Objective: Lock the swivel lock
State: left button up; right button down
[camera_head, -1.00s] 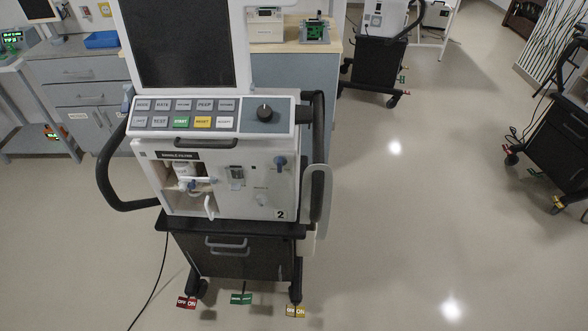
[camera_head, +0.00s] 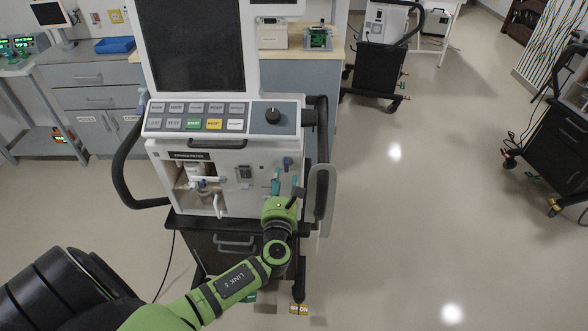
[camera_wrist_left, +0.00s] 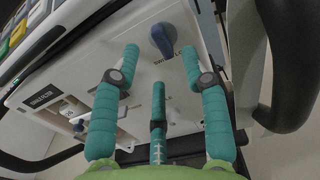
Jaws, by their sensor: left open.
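The ventilator's white front panel carries a blue knob (camera_head: 287,161), which I take for the swivel lock. In the left wrist view the knob (camera_wrist_left: 163,40) shows an elongated handle, tilted slightly from vertical, with a partly covered label below it. My left gripper (camera_head: 285,182) is in front of the panel just below the knob in the head view. In the wrist view its teal fingers (camera_wrist_left: 160,54) are open and empty. The knob lies between and beyond the tips, apparently not gripped; I cannot tell whether any finger touches it. My right gripper is not in view.
A black side handle (camera_head: 321,150) curves close to the right of the knob. A filter recess with a white lever (camera_head: 218,205) is to its left. Yellow (camera_head: 299,309) floor pedals sit below the cart. Open floor lies to the right.

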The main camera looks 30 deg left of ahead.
aim_at(287, 165)
pick_arm(q)
jog(key=x, duration=0.5)
grip_shut()
